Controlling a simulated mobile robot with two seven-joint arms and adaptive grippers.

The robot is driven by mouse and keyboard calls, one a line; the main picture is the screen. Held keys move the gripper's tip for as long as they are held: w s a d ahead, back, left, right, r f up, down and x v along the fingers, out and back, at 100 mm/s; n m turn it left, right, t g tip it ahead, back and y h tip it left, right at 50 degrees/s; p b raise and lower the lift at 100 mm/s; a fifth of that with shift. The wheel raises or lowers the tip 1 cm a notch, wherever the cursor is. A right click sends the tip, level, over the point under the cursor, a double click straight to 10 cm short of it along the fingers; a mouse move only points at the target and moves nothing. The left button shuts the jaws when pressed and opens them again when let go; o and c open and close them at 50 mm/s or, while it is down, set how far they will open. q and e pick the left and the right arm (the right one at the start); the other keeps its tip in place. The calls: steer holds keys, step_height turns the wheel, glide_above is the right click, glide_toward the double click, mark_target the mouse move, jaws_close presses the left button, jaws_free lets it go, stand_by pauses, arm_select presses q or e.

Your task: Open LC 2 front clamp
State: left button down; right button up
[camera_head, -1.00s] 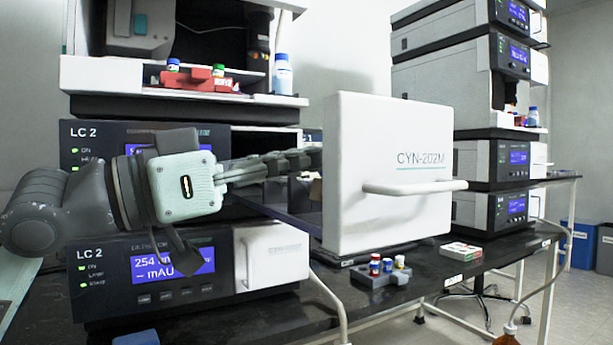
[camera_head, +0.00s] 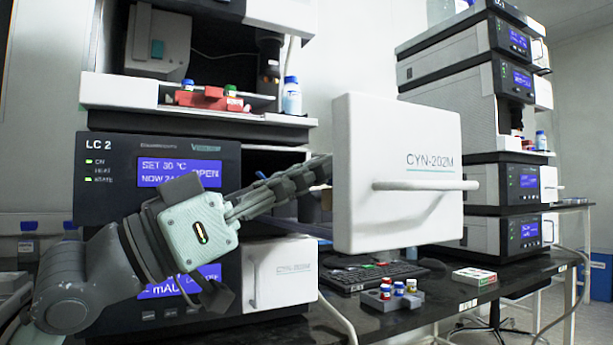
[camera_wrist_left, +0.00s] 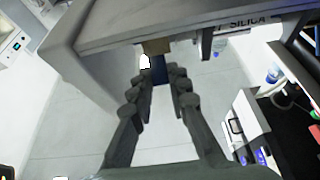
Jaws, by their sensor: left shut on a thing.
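The LC 2 column oven (camera_head: 108,180) has its white CYN-202M door (camera_head: 400,225) swung out, and its display reads OPEN. My left gripper (camera_head: 322,168) reaches from the left, its fingertips at the door's inner side. In the left wrist view, its fingers (camera_wrist_left: 158,80) are closed around a small dark blue piece (camera_wrist_left: 160,68) below a tan block (camera_wrist_left: 156,46) at the grey panel's edge (camera_wrist_left: 110,38). The piece looks like part of a clamp, but the fingers hide much of it. A column marked SILICA (camera_wrist_left: 245,22) lies behind. My right gripper is not in view.
A shelf (camera_head: 200,123) with a red vial rack (camera_head: 210,98) and bottle is above the oven. A lower white-fronted module (camera_head: 283,270) sits beneath. A grey vial rack (camera_head: 390,300), small box (camera_head: 474,276) and keyboard (camera_head: 372,274) are on the black bench.

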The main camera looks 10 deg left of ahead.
arm_select(q)
steer(key=c, duration=1.4)
jaws_free()
steer(key=shift+c, duration=0.2)
steer(key=v, duration=0.7)
steer(key=shift+s+f, duration=0.15)
steer(key=shift+s, duration=0.05)
steer(key=shift+w+a, duration=0.1)
steer(key=shift+a, duration=0.05)
